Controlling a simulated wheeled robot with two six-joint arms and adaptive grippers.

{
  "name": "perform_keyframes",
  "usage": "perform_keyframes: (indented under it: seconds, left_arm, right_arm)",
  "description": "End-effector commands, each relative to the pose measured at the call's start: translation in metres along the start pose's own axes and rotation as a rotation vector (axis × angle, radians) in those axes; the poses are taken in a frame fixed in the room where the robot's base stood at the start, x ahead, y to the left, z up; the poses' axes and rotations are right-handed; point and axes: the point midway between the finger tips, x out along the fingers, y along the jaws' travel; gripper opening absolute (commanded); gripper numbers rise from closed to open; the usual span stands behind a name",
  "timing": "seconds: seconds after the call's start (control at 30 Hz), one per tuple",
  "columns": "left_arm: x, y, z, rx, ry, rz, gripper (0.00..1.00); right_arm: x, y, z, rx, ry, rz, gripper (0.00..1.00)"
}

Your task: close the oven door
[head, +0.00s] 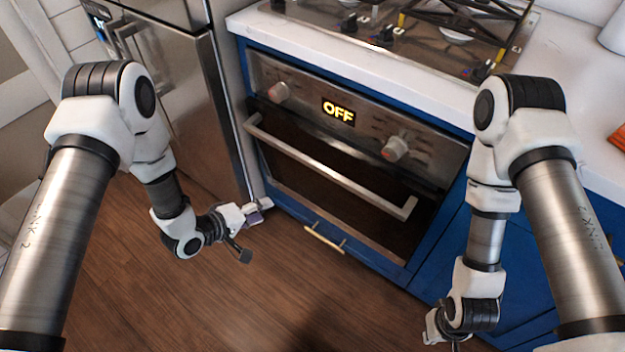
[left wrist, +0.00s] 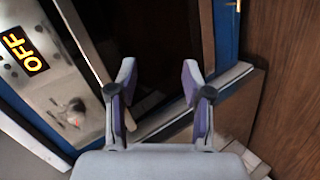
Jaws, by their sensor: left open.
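The oven door (head: 318,184) has a dark glass front and a long silver handle (head: 325,164) across its top. It stands upright or nearly so below the control panel (head: 335,112), which reads OFF. I cannot tell whether a narrow gap is left at its top edge. My left gripper (head: 252,230) is open and empty, low and to the left of the door, apart from the handle. Its spread fingers also show in the left wrist view (left wrist: 158,78), with dark oven front beyond them. My right gripper (head: 442,327) hangs low at the right, partly hidden by its arm.
A steel fridge (head: 185,95) stands left of the oven. A white counter (head: 345,62) with a gas hob (head: 400,40) runs above it. Blue cabinets (head: 470,235) are at the right, and a blue drawer with a brass pull (head: 324,239) is below. The wooden floor (head: 250,305) in front is clear.

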Motion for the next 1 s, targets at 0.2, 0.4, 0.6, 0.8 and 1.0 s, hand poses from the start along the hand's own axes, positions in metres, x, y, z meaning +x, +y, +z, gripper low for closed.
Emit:
perform_keyframes:
  seconds: [0.2, 0.4, 0.6, 0.8, 1.0]
  left_arm:
    - [0.076, 0.063, -0.033, -0.085, -0.326, 0.552, 0.50]
    - [0.079, 0.082, -0.039, -0.009, -0.534, 0.652, 0.50]
    - [0.084, 0.097, -0.033, 0.004, -0.566, 0.657, 0.50]
    - [0.109, 0.118, -0.013, 0.005, -0.565, 0.655, 0.50]
    - [0.125, 0.133, -0.002, 0.004, -0.562, 0.656, 0.50]
  right_arm:
    - [0.120, 0.001, 0.001, 0.000, -0.002, 0.000, 0.00]
    - [0.162, 0.001, 0.001, 0.000, -0.001, 0.000, 0.00]
    - [0.162, 0.001, 0.000, 0.000, 0.000, 0.000, 0.00]
    - [0.171, 0.001, 0.000, 0.000, 0.000, 0.000, 0.00]
    - [0.176, 0.001, 0.000, 0.000, -0.001, 0.000, 0.00]
